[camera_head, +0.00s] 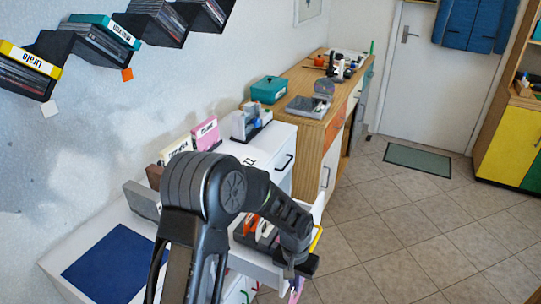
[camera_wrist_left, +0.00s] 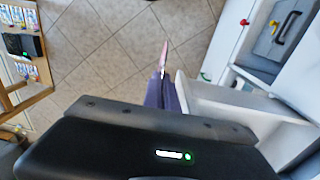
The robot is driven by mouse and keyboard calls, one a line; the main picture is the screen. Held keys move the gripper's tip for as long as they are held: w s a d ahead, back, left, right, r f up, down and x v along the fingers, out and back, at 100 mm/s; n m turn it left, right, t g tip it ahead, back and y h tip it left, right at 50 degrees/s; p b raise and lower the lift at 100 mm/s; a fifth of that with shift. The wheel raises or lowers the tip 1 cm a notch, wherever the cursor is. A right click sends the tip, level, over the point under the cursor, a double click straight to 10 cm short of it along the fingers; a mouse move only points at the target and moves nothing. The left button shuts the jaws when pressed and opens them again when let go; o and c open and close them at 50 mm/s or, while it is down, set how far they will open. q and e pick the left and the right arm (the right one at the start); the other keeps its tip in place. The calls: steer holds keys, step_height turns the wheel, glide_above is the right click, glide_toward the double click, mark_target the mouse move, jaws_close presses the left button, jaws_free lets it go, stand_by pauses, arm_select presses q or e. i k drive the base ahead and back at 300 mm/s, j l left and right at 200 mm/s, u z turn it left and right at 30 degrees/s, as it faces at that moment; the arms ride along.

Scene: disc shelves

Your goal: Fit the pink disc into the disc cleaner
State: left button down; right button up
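My left arm reaches across the head view, and its gripper (camera_head: 296,276) points down in front of the white cabinet. A thin pink disc (camera_wrist_left: 163,55), seen nearly edge-on, stands out from between the dark purplish fingers (camera_wrist_left: 161,93) in the left wrist view. The fingers look shut on it. In the head view only a small pink bit (camera_head: 296,290) of it shows below the gripper. I cannot tell for certain which device is the disc cleaner. A grey device (camera_head: 307,106) with a round part lies on the wooden counter. My right gripper is not in view.
An open drawer (camera_head: 262,236) with colourful items lies beside my left gripper. A white device (camera_head: 250,122), a pink case (camera_head: 206,133) and a teal box (camera_head: 269,90) stand along the wall. Disc shelves (camera_head: 103,37) hang above.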

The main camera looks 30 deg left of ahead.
mark_target(249, 134)
steer(key=i+l, duration=0.15)
steer(key=i, duration=0.5)
steer(key=i+l, duration=0.2)
steer(key=i, duration=0.5)
steer(key=i+l, duration=0.15)
steer(key=i, duration=0.5)
steer(key=i+l, duration=0.15)
steer(key=i, duration=0.55)
steer(key=i+l, duration=0.15)
steer(key=i, duration=0.5)
steer(key=u, duration=2.1)
